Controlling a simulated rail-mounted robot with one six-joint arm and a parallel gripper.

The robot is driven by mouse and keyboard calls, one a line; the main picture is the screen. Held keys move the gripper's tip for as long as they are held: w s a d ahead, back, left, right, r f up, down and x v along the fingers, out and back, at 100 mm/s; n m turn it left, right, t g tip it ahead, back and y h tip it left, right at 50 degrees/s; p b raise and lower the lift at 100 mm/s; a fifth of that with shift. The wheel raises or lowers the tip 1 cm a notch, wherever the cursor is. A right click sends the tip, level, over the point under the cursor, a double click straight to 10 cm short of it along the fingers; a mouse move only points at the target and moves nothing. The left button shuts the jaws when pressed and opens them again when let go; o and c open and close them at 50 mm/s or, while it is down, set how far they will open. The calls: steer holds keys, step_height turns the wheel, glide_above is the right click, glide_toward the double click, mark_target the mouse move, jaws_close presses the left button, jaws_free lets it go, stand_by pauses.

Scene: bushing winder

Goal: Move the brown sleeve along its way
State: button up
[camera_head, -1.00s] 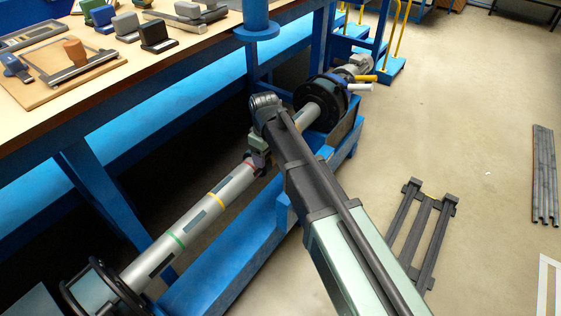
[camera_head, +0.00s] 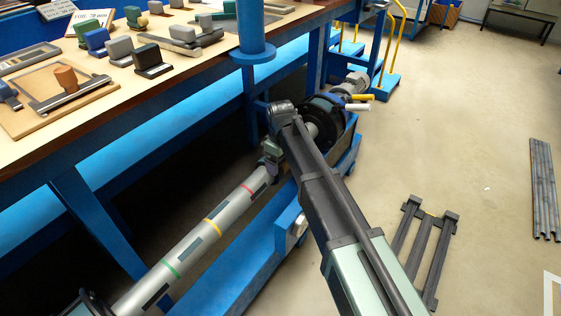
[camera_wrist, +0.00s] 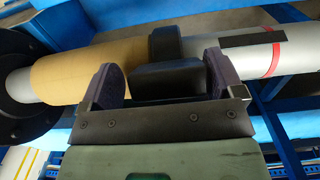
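The brown sleeve (camera_wrist: 75,75) is a tan tube around the grey shaft (camera_wrist: 205,55), left of centre in the wrist view. My gripper (camera_wrist: 165,78) is at the sleeve's right end, its two purple-padded fingers spread apart along the shaft. A dark block (camera_wrist: 166,44) sits at the sleeve's end, with more dark body between the fingers. I cannot tell whether the fingers press on it. In the head view my gripper (camera_head: 270,158) is at the shaft (camera_head: 195,240), beyond the red ring; my arm hides most of the sleeve there.
A black disc (camera_wrist: 22,100) stands left of the sleeve, close to its end. A red ring (camera_wrist: 272,55) marks the shaft on the right. The blue bench (camera_head: 130,145) runs beside the shaft. A dark rack (camera_head: 425,245) lies on the floor at the right.

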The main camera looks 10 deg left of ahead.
steer(key=shift+o, duration=0.3)
steer(key=shift+s+r, duration=0.1)
steer(key=shift+r, duration=0.05)
step_height(320, 180, up, 11)
steer(key=p, duration=1.1)
steer(key=shift+f, duration=0.2)
steer(key=s+d+m, duration=0.7)
steer(key=s+d, duration=0.3)
steer(key=d, duration=0.5)
steer(key=s+d+m, duration=0.6)
steer(key=s+d, duration=0.5)
steer(key=d, duration=0.3)
step_height(320, 180, up, 20)
steer(key=w+p, duration=0.1)
steer(key=p, duration=1.9)
steer(key=shift+w+d+r, duration=0.2)
steer(key=shift+d, duration=0.05)
